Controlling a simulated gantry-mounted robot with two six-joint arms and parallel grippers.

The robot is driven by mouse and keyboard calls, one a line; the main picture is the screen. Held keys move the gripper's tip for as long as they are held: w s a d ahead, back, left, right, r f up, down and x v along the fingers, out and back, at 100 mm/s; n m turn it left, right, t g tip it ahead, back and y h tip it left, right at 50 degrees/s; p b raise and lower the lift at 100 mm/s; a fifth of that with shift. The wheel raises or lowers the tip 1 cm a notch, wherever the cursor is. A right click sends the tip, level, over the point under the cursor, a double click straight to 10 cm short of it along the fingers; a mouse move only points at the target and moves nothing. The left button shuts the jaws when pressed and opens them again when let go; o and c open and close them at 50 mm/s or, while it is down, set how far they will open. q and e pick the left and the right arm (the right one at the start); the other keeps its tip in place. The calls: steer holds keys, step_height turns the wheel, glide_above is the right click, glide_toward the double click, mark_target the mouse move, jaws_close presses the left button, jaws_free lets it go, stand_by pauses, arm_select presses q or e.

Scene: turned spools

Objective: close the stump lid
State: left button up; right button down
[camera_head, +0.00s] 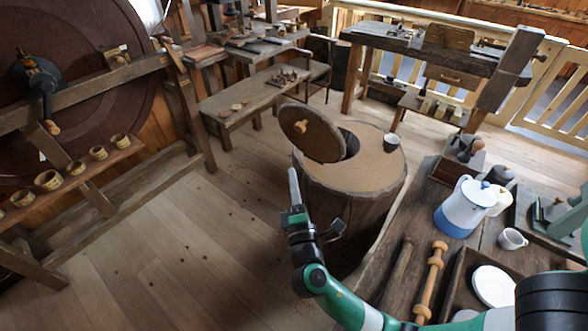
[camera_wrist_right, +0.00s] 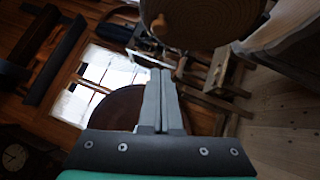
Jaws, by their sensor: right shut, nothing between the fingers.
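The round wooden stump (camera_head: 378,165) stands on the floor in the middle of the head view. Its lid (camera_head: 325,145) is a dark disc with a light wooden knob (camera_head: 301,127), and it stands tilted up at the left side of the stump top. A dark opening (camera_head: 351,143) shows just behind the lid's right edge. My right gripper (camera_head: 294,184) is shut and empty, its fingers pointing up, below and left of the lid in the picture. In the right wrist view the shut fingers (camera_wrist_right: 161,85) point toward the lid (camera_wrist_right: 210,22) and its knob (camera_wrist_right: 160,24). My left gripper is not in view.
A small cup (camera_head: 391,143) stands on the stump top. At the right, a workbench (camera_head: 400,235) holds a white and blue pot (camera_head: 463,208), a mug (camera_head: 512,239) and a turned spindle (camera_head: 431,280). A low bench (camera_head: 240,103) stands behind. The floor at left is clear.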

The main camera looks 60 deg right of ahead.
steer(key=s+d+x, duration=0.1)
steer(key=s+x, duration=0.1)
steer(key=x, duration=0.9)
steer(key=shift+d+r, duration=0.3)
steer(key=shift+r, duration=0.05)
